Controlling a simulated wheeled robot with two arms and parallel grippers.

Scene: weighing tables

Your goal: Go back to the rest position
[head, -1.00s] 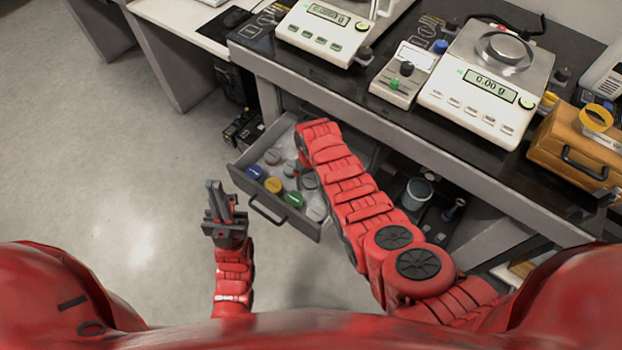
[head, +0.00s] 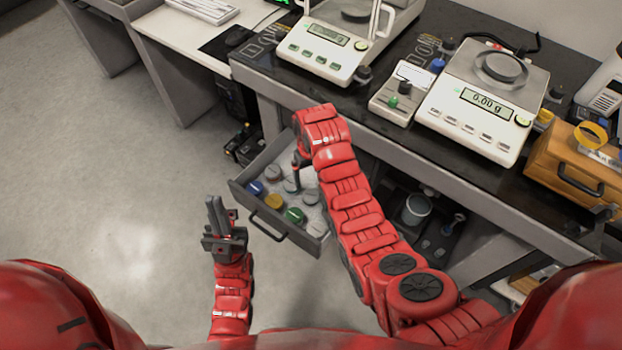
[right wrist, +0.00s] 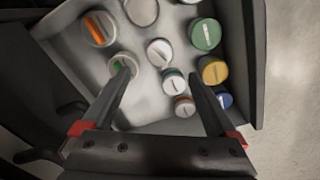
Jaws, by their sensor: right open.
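My right gripper (right wrist: 160,76) is open in the right wrist view, above an open drawer (right wrist: 75,75) holding several capped jars. White-capped jars (right wrist: 160,52) show between its fingers, which hold nothing. In the head view its dark fingers (head: 296,174) point down over the drawer (head: 272,227), and my bent red right arm covers part of the scene behind it. My left gripper (head: 218,214) points upward over the floor, left of the drawer, apart from everything. Its fingers appear close together, but the gap is unclear. It seems to hold nothing.
The dark bench (head: 437,150) carries two balances (head: 330,45) (head: 480,110), a small control box (head: 400,92) and a wooden case (head: 570,170). A cup (head: 416,208) stands on a lower level under the bench. The floor at the left is clear.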

